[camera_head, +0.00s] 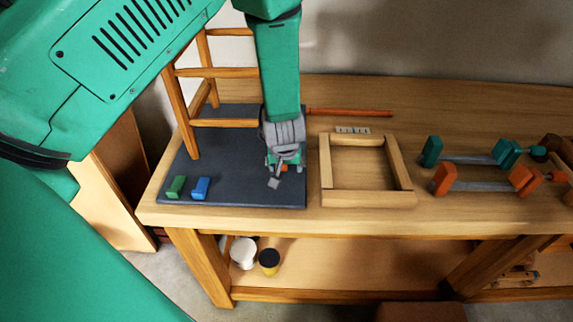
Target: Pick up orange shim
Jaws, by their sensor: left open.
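My left gripper (279,174) reaches down from the top over the right part of a dark mat (235,190) on the workbench. Its jaws are open. A small patch of the orange shim (285,168) shows right at the fingers, mostly hidden by them. I cannot tell whether the fingers touch it. A green shim (176,187) and a blue shim (201,188) lie at the mat's front left, apart from the gripper. My right gripper is not in view.
A wooden chair frame (190,110) stands on the mat's back left, close to my left arm. A wooden frame (325,170) lies right of the mat. A green clamp (432,152) and an orange clamp (444,179) lie further right. An orange-brown rod (350,112) lies behind.

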